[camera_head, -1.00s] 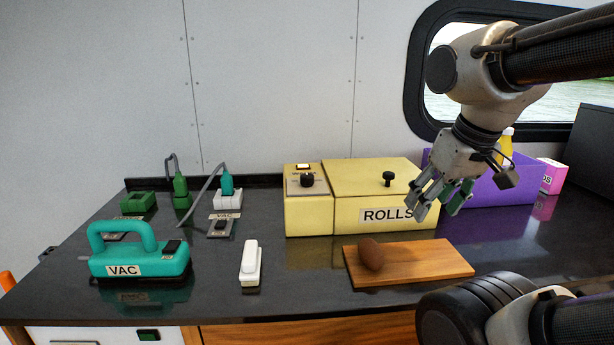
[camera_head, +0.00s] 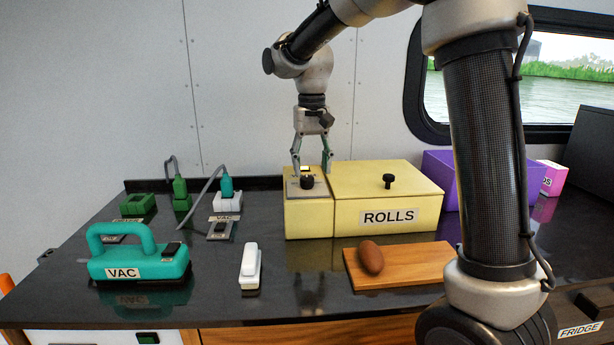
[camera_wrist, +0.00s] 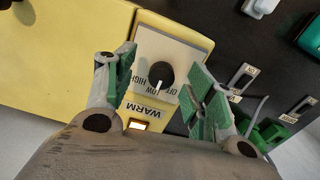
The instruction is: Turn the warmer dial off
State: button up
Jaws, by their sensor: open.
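The warmer dial (camera_head: 307,183) is a black round knob on the pale top panel of the yellow warmer (camera_head: 308,218). In the wrist view the dial (camera_wrist: 160,74) has a white pointer mark on the side facing the OFF, LOW and HIGH lettering, and the mark points at about LOW. The WARM lamp (camera_wrist: 138,124) glows. My gripper (camera_head: 311,169) points down over the dial panel, open and empty. In the wrist view its green-padded fingers (camera_wrist: 160,70) stand either side of the dial, with gaps on both sides. I cannot tell their exact height above the panel.
The yellow ROLLS box (camera_head: 390,212) with a black lid knob adjoins the warmer on the right. A brown roll (camera_head: 371,257) lies on a wooden board (camera_head: 425,268) in front. A white handle-like object (camera_head: 250,265) and a teal VAC unit (camera_head: 140,258) are left.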

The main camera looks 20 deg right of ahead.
aim_at(307, 178)
jog(key=w+r, duration=0.1)
jog(key=r+m, duration=0.1)
jog(key=w+r+m, duration=0.1)
jog(key=shift+w+a+r, duration=0.3)
jog(key=shift+a+r, duration=0.05)
jog(key=shift+s+f+m, duration=0.1)
jog(key=shift+s+m, duration=0.15)
jog(key=shift+m, duration=0.25)
jog(key=shift+f, duration=0.3)
notch_tip(307, 178, down, 7)
jog(key=shift+f, duration=0.1)
jog(key=shift+c, duration=0.5)
jog(key=c, duration=1)
